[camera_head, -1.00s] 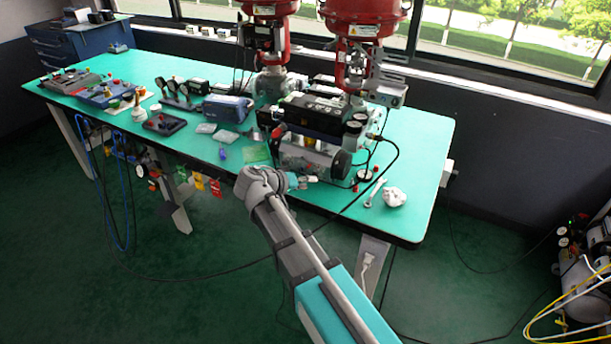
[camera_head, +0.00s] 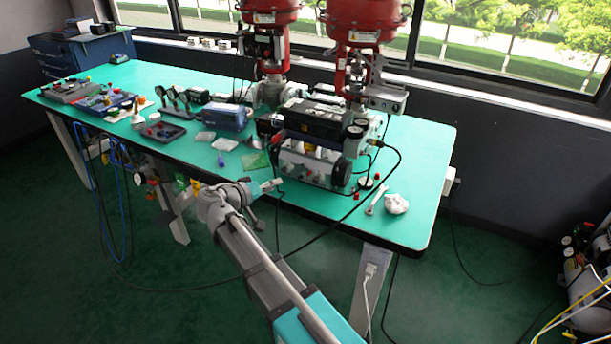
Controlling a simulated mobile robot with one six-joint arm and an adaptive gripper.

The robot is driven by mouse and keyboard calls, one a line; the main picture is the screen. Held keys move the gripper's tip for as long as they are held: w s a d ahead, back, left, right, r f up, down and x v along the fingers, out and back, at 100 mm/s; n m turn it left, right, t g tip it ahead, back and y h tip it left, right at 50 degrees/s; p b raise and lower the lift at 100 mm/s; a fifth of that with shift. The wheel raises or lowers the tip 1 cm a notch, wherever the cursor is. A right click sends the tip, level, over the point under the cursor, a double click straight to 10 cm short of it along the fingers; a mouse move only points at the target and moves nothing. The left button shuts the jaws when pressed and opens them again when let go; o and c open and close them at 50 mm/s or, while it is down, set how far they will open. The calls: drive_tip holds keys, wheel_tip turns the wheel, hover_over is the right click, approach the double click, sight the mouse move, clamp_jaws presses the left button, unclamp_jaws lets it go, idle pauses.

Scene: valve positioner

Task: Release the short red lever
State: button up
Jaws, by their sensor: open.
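The valve positioner (camera_head: 318,125), a dark box with a grey lower body, stands on the green bench below the right red actuator. My gripper (camera_head: 277,184) is open and looks empty. It is at the bench's front edge, to the front left of the positioner and apart from it. The gaps between its fingers are too small to see well.
A black cable loops from the positioner across the front of the bench. A blue box (camera_head: 222,116) and a black tray (camera_head: 163,132) stand to the left.

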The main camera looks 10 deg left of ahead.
sight(306, 169)
drive_tip(key=b+x, duration=0.3)
drive_tip(key=x, duration=1)
drive_tip(key=shift+w+d+f, duration=0.1)
drive_tip(key=shift+w+d, duration=0.05)
clamp_jaws()
